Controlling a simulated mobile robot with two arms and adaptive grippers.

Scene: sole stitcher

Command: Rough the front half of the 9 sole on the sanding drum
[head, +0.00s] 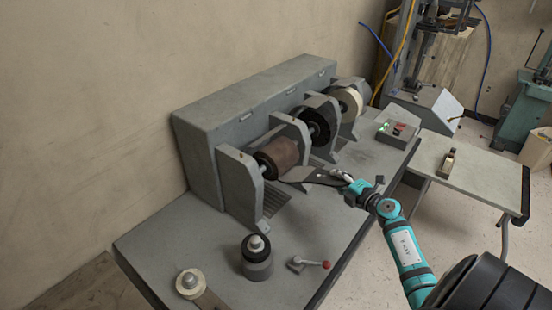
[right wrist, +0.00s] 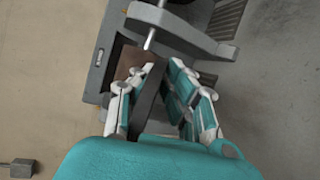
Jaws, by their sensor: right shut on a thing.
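The brown sanding drum (head: 277,157) sits between grey brackets on the left part of the grinding machine. A dark flat sole (head: 312,176) lies level in front of the drum, its far end close to the drum's face. I cannot tell if it touches. My right gripper (head: 344,180) is shut on the near end of the sole. In the right wrist view the fingers (right wrist: 160,90) close on the thin dark sole (right wrist: 148,103), and the brown drum (right wrist: 130,62) shows beyond it. The number on the sole cannot be read. My left gripper is not in view.
A black wheel (head: 318,121) and a pale wheel (head: 347,101) share the shaft to the right. A control box (head: 397,132) with a green light stands on the bench. A side table (head: 480,178) stands right.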

